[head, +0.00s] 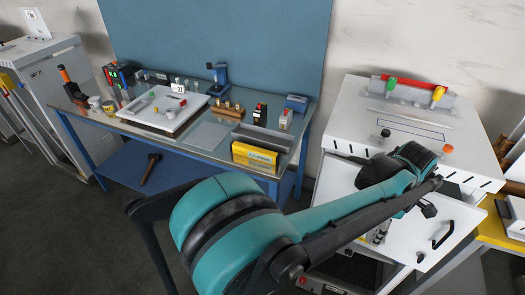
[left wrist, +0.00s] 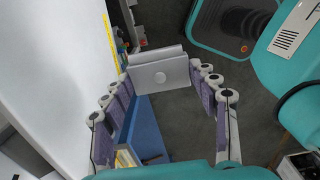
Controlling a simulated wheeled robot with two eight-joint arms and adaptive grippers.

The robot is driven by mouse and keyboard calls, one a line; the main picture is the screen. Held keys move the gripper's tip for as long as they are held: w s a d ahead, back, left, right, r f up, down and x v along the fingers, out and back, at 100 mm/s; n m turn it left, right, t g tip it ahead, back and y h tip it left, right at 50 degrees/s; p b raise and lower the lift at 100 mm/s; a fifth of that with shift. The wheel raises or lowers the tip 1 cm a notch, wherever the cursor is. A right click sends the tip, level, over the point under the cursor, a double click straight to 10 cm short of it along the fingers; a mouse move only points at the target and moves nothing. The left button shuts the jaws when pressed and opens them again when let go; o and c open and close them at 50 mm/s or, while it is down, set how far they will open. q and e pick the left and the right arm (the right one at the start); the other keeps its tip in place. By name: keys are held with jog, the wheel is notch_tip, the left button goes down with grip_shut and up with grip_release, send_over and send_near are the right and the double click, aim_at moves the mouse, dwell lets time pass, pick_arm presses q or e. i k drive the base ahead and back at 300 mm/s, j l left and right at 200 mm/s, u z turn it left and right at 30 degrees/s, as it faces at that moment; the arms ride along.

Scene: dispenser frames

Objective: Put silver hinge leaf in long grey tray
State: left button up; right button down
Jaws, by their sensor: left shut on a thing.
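The silver hinge leaf (left wrist: 160,73) is a flat grey plate with a small round hole in the left wrist view. It sits between the fingertips of my left gripper (left wrist: 160,82), which is shut on it and holds it in the air. In the head view my left gripper (head: 347,157) is dark and partly hidden by my own teal arm, beside the white cabinet; the leaf cannot be made out there. The long grey tray (head: 267,136) lies on the blue-framed bench, behind a yellow box. My right gripper is not in view.
The yellow box (head: 255,155) stands at the bench's front edge. A white tray (head: 165,108) with small parts, brass pieces on a block (head: 228,108) and a blue stand (head: 219,80) share the bench. The white cabinet (head: 415,125) with an open drawer stands to the right.

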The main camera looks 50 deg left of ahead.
aim_at(263, 137)
jog(key=j+u, duration=0.1)
jog(key=j, duration=1.65)
jog(key=i+j, duration=0.15)
jog(key=j, duration=0.25)
jog(key=i+j, duration=0.2)
jog(key=j, duration=0.2)
jog(key=i+j+u, duration=0.1)
jog(key=j, duration=0.3)
